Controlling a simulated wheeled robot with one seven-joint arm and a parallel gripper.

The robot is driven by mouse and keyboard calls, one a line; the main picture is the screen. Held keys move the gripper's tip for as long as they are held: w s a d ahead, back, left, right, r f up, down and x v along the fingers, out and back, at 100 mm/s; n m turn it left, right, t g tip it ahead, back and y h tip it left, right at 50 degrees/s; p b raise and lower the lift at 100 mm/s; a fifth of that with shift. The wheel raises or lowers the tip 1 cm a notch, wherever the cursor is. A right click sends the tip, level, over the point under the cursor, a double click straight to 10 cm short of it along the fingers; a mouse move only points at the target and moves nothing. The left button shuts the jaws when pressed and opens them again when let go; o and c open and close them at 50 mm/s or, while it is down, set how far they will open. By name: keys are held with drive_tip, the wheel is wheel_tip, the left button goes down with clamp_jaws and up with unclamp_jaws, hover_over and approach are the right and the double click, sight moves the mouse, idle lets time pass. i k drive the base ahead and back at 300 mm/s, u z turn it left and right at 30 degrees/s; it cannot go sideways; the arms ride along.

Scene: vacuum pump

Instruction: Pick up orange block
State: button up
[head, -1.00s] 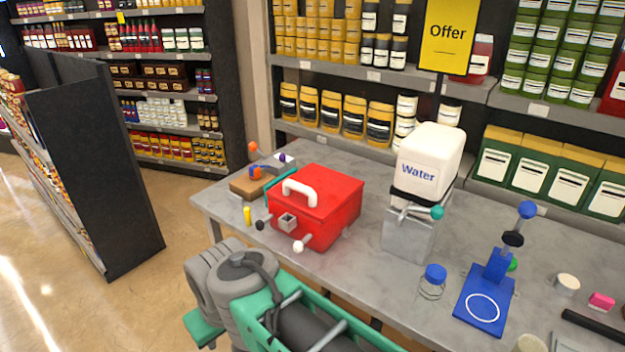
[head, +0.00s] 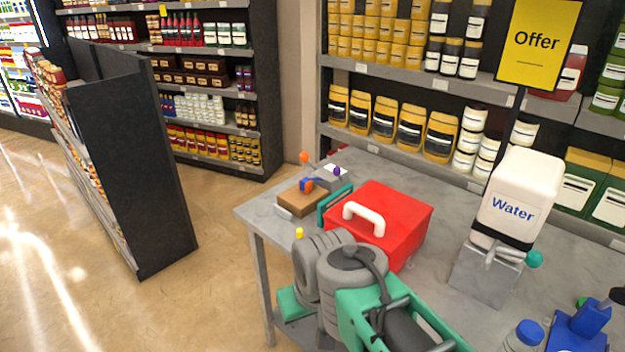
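A brownish-orange block (head: 297,203) lies at the far left end of the grey table (head: 262,217), left of the red box. A small blue and orange piece (head: 306,185) sits on or just behind it; I cannot tell which. A small orange ball (head: 304,158) shows behind. No other orange block is clear to me. Grey and green links of my arm fill the bottom middle, in front of the table. My gripper's fingers do not show.
A red box (head: 394,216) with a white handle stands right of the block, with a teal part (head: 333,204) between them. A water container (head: 519,200) stands further right. Open floor (head: 215,300) lies left of the table.

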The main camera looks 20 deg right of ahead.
sight(306, 182)
drive_tip(key=u, duration=0.3)
drive_tip(key=i, duration=0.5)
drive_tip(key=u, duration=0.8)
drive_tip(key=i, duration=0.6)
drive_tip(key=u, duration=0.05)
